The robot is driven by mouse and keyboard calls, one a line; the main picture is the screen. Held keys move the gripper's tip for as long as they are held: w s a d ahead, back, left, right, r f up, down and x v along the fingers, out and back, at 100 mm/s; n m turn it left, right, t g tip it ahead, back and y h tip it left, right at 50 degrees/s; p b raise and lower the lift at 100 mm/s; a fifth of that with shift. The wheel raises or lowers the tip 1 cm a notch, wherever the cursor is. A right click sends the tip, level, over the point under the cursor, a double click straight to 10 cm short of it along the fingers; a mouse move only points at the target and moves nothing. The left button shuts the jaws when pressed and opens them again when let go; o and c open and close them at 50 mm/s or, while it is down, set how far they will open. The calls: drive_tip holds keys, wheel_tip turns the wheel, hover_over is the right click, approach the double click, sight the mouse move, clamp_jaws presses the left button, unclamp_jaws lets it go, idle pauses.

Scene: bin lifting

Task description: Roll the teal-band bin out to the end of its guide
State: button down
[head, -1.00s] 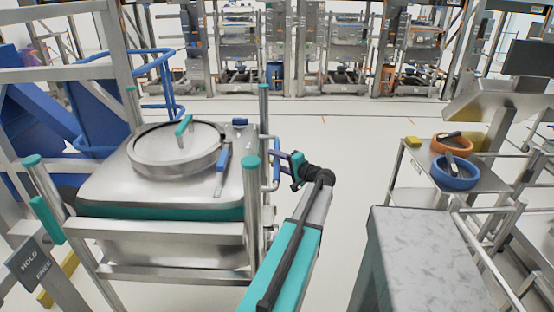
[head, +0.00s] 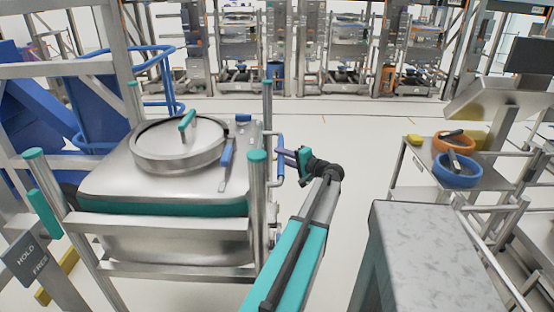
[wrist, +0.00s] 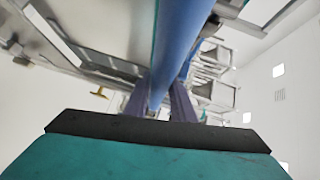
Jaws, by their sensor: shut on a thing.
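The teal-band bin (head: 160,208) is a steel box with a round lid (head: 160,160) and a teal stripe. It stands upright in a wheeled frame with teal-capped corner posts (head: 258,200), left of centre in the head view. A blue handle (head: 279,170) runs upright on its right side. My gripper (head: 284,157) reaches it from the right and is shut on it. In the wrist view the blue handle (wrist: 180,40) passes between the purple fingers of my gripper (wrist: 160,100). The wheels and the guide are mostly hidden.
A HOLD/FREE sign (head: 27,262) stands at the front left, near a blue railing (head: 172,85) behind. A grey stone-topped block (head: 425,245) and a cart (head: 490,180) with orange and blue rings stand right. White floor is clear between, and behind my arm.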

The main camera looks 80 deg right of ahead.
drive_tip(key=s, duration=0.2)
drive_tip(key=s+b, duration=0.1)
drive_tip(key=s, duration=0.1)
drive_tip(key=shift+d+f, duration=0.1)
drive_tip(key=shift+d, duration=0.15)
drive_tip(key=c, duration=1.5)
unclamp_jaws()
drive_tip(key=shift+w, duration=0.15)
